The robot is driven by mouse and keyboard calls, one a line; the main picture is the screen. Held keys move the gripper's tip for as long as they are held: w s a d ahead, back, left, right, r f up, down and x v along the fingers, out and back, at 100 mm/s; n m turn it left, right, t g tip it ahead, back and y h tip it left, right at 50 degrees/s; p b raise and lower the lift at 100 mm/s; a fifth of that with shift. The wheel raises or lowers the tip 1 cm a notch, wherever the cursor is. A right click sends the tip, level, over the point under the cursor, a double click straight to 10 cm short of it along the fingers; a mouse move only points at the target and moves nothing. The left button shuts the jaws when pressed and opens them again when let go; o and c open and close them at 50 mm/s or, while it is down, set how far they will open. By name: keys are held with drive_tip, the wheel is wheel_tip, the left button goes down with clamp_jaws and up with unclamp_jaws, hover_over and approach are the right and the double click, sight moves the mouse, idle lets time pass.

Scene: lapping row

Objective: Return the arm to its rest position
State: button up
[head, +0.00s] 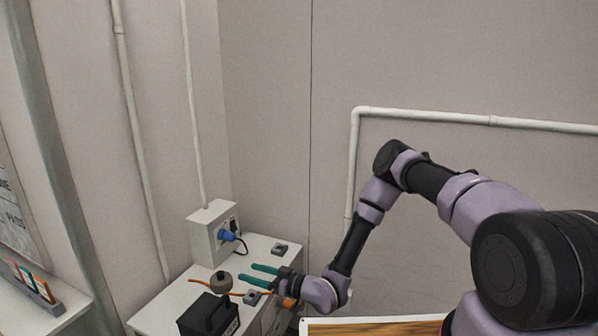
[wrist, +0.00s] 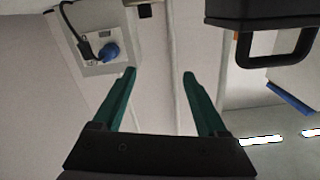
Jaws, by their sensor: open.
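My arm reaches from the right of the head view, bent at the elbow, down to the white cabinet top. My gripper (head: 250,273) has two green fingers pointing left over the cabinet top. It also shows in the wrist view (wrist: 158,72), where the fingers stand well apart with nothing between them. My gripper is open and empty. Whether the fingers touch anything below is hard to tell from the head view.
A white cabinet (head: 163,313) carries a grey box (head: 205,236) with a blue plug (head: 227,236), a black handled case (head: 207,316), a round knobbed weight (head: 220,283) and small grey blocks. A wooden-topped surface (head: 370,328) lies at the bottom. White pipes run along the walls.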

drive_tip(key=w+d+r+h, duration=0.7)
drive_tip(key=w+d+r, duration=0.5)
drive_tip(key=w, duration=0.2)
drive_tip(key=d+r+m+t+h, duration=0.1)
drive_tip(key=d+r+m+h, duration=0.35)
drive_tip(key=d+r, duration=1)
drive_tip(key=s+d+r+m+h, duration=0.25)
drive_tip(key=s+d+r, duration=0.25)
drive_tip(key=r, duration=0.3)
drive_tip(key=s+d+r+m+h, duration=0.25)
drive_tip(key=s+d+r, duration=0.2)
drive_tip(key=r, duration=0.35)
drive_tip(key=s+d+r+m+y, duration=0.1)
drive_tip(key=s+r+m, duration=0.1)
drive_tip(key=s, duration=0.8)
drive_tip(key=s+d+r+m+g+y, duration=0.1)
drive_tip(key=s+r+m, duration=0.2)
drive_tip(key=s, duration=0.7)
wheel_tip(320, 180, up, 2)
drive_tip(key=shift+s+r+m, duration=0.1)
drive_tip(key=shift+s+m, duration=0.25)
drive_tip(key=shift+s, duration=0.05)
drive_tip(key=shift+c, duration=0.2)
